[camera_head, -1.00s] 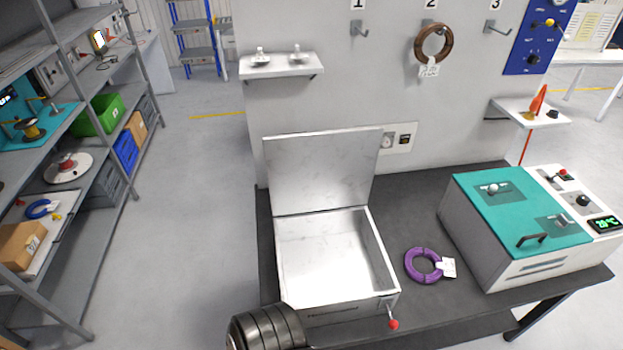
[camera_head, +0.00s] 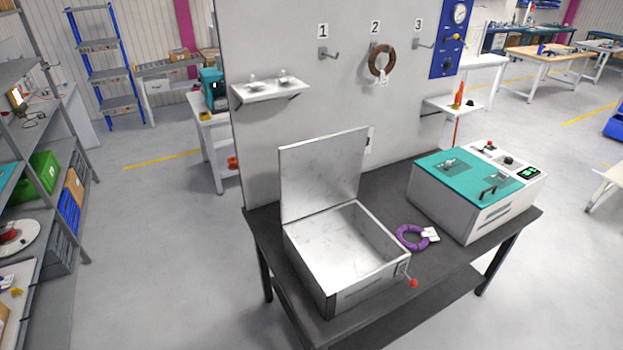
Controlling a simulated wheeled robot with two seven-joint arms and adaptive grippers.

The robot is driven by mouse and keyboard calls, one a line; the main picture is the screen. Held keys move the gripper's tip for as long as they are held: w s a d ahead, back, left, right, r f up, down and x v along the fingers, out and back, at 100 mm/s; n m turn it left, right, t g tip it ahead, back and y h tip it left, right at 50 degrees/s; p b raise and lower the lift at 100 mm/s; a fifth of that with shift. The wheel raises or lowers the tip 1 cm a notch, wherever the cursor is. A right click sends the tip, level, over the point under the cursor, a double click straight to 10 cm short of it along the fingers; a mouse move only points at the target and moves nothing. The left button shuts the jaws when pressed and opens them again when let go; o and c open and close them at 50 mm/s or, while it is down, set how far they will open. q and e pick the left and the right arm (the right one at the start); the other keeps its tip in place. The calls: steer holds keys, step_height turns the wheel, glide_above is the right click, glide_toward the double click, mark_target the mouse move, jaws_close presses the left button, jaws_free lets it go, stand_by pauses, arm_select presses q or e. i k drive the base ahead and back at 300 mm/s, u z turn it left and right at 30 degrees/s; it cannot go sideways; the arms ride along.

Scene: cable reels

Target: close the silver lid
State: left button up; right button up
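The silver lid (camera_head: 322,172) stands open and upright at the back of a silver box (camera_head: 375,279). The box sits on the left part of a dark table and its inside looks empty. A small lever with a red knob (camera_head: 412,283) sticks out at the box's front right corner. Neither of my grippers shows in the head view, so nothing of mine is seen touching the lid or the box.
A purple cable ring (camera_head: 408,243) with a white tag lies right of the box. A teal-topped machine (camera_head: 470,178) stands farther right on the dark table (camera_head: 262,222). A wall panel with hooks rises behind. The floor left of the table is clear.

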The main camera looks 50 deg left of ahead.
mark_target(317, 174)
steer(key=u, duration=3.15)
steer(key=i, duration=2.65)
steer(key=z, duration=1.65)
steer(key=i, duration=1.1)
steer(key=z, duration=2.45)
